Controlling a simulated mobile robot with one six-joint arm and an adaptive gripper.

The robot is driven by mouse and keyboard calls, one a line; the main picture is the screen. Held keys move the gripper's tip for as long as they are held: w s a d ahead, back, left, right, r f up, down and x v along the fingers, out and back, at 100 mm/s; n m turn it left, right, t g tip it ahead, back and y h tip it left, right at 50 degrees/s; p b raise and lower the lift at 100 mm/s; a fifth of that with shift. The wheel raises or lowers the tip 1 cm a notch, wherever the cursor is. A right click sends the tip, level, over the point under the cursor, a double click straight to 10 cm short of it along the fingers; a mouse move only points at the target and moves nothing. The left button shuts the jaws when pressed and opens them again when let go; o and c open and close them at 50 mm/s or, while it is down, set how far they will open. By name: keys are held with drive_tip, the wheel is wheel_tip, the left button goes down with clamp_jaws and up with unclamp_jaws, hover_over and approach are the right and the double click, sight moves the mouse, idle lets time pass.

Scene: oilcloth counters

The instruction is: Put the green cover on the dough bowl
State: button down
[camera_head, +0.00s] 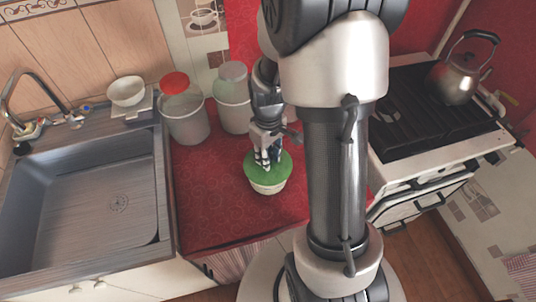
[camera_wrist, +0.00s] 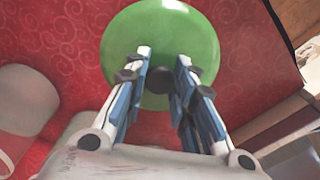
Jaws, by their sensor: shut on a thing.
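The green cover (camera_head: 281,171) is a round disc with a dark knob at its centre, and it also shows in the wrist view (camera_wrist: 190,35). In the head view it lies over the top of the white dough bowl (camera_head: 268,188) on the red counter. Whether it rests fully on the rim cannot be told. My gripper (camera_head: 266,164) points down at the middle of the cover. In the wrist view my gripper (camera_wrist: 160,75) is shut on the knob. The bowl's inside is hidden by the cover.
Behind and left stand a canister with a red lid (camera_head: 185,118) and one with a grey lid (camera_head: 233,104). A sink (camera_head: 80,195) is at the left. A stove (camera_head: 430,115) with a kettle (camera_head: 460,78) is at the right. The red counter (camera_head: 210,205) is clear left of the bowl.

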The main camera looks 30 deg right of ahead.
drive_tip(key=shift+f, duration=0.35)
idle(0.3)
drive_tip(key=c, duration=1.3)
unclamp_jaws()
drive_tip(key=shift+r+p, duration=2.45)
drive_tip(key=shift+r, duration=0.65)
drive_tip(key=shift+f, duration=0.1)
